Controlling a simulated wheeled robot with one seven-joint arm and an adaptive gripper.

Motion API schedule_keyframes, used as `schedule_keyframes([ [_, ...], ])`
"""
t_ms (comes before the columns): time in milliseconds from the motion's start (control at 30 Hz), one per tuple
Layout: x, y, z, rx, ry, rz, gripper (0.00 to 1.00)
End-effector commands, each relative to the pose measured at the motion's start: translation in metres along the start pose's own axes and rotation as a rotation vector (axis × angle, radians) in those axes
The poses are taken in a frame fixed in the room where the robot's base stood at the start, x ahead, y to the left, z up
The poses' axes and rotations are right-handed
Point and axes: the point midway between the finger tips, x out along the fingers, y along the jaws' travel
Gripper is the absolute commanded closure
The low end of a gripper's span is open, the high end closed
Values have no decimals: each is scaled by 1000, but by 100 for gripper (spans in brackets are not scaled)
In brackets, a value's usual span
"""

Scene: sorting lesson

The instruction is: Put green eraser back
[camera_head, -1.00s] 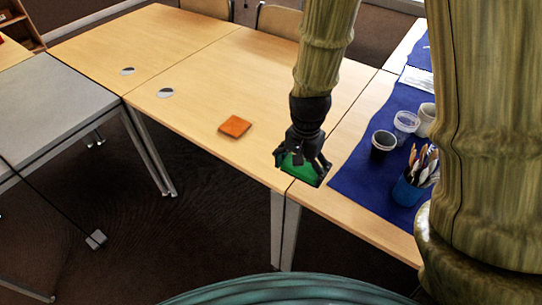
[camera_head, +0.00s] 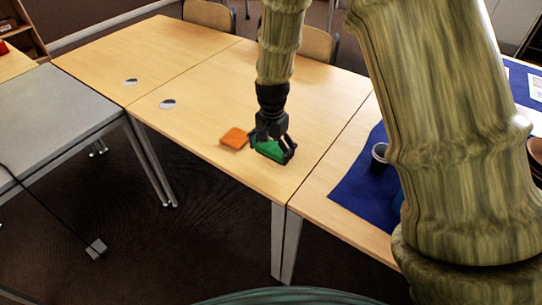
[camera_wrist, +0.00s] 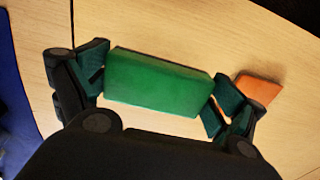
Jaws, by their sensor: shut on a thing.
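The green eraser (camera_wrist: 158,82) is a block held lengthwise between the two fingers of my gripper (camera_wrist: 160,90) in the wrist view. In the head view my gripper (camera_head: 271,143) is over the wooden table, and the green eraser (camera_head: 270,150) shows between its fingers. The gap between the eraser and the table top is hard to judge. An orange block (camera_head: 235,138) lies on the table just left of my gripper. It also shows in the wrist view (camera_wrist: 257,90), beyond the right finger.
The wooden table (camera_head: 210,75) has free room to the left and back. A blue cloth (camera_head: 362,190) with a cup (camera_head: 379,155) lies at the right, partly behind my arm. A grey table (camera_head: 60,115) stands at the left. Chairs stand behind.

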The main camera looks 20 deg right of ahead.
Motion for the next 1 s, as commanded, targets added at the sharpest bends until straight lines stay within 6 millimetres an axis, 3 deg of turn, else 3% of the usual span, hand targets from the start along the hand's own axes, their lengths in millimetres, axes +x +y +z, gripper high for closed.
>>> schedule_keyframes([
  [167, 6, -2, -1, 0, -1, 2, 40],
  [467, 34, -2, -1, 0, 0, 1, 40],
  [867, 39, -2, -1, 0, 0, 1, 40],
  [900, 38, -2, -1, 0, 0, 1, 0],
  [1000, 38, -2, -1, 0, 0, 1, 0],
])
